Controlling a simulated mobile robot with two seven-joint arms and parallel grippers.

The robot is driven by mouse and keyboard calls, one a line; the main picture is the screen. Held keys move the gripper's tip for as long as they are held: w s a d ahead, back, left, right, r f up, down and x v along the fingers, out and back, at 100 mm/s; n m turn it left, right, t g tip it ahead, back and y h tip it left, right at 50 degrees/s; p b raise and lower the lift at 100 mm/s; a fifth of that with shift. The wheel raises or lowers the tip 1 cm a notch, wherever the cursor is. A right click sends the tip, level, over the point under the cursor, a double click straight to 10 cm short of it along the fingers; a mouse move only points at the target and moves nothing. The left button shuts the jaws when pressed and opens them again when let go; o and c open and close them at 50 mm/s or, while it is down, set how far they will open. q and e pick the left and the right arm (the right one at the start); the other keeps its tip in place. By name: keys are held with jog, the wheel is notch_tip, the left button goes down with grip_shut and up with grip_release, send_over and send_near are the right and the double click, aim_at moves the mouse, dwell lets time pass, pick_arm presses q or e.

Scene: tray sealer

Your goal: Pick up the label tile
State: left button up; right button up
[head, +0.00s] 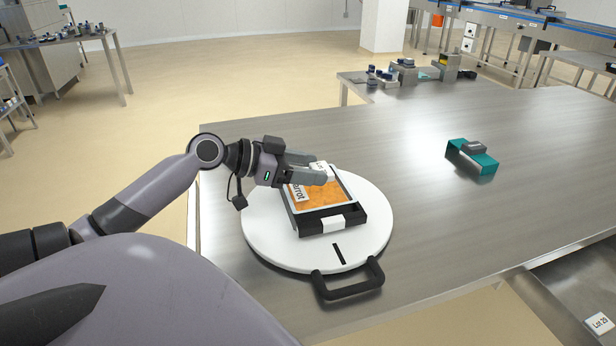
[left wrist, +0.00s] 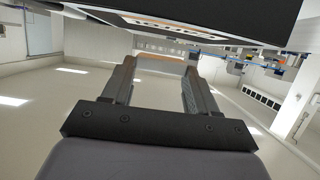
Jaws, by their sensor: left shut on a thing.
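My left gripper (head: 318,172) is shut on a small white label tile (head: 321,166) with partly hidden dark lettering. It holds the tile at the far left part of a black tray with orange contents (head: 349,221). I cannot tell whether the tile touches the tray. In the left wrist view, a pale edge (left wrist: 160,62) spans between my fingertips (left wrist: 157,75). Another white label (head: 298,193), its text ending in "rrot", lies on the tray's left side, partly covered. A white tile marked "Lot 29" (head: 599,323) lies at the lower right. My right gripper is not in view.
The tray sits on a round white turntable (head: 270,245) with a black handle (head: 350,284) at the front. A teal and grey block (head: 474,157) stands to the right. The steel table between is clear.

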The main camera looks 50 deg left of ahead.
pick_arm(q)
notch_tip(320, 180, up, 17)
jog(key=p, duration=0.1)
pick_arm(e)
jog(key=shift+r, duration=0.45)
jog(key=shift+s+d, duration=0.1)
